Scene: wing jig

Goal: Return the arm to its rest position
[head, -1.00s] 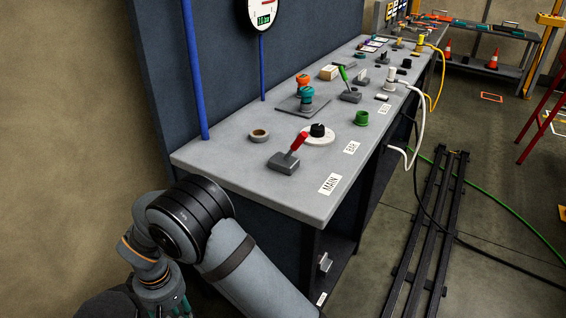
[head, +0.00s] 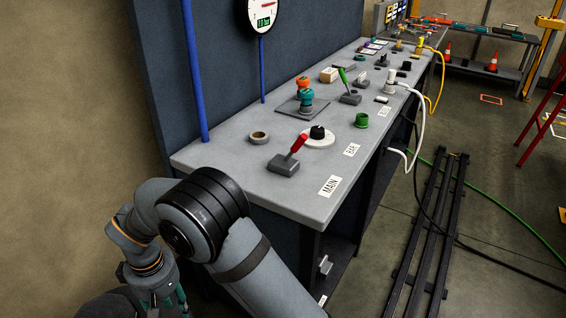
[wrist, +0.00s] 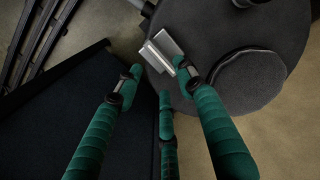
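My arm (head: 195,215) is folded low at the lower left of the head view, beside the near end of the bench. My gripper (wrist: 158,84) points down in the wrist view, its green fingers spread apart with nothing clearly held between them. In the head view only the upper part of the gripper shows at the bottom edge; its fingertips are cut off. A bright metal piece (wrist: 162,48) shows beyond the fingertips, over a dark round surface; I cannot tell whether it touches a finger.
The grey bench (head: 235,180) runs away to the right. It carries a red-handled lever (head: 290,155), a black knob on a white disc (head: 318,136), a green cup (head: 361,120) and a tan ring (head: 258,137). Dark rails (head: 430,230) lie on the floor to the right.

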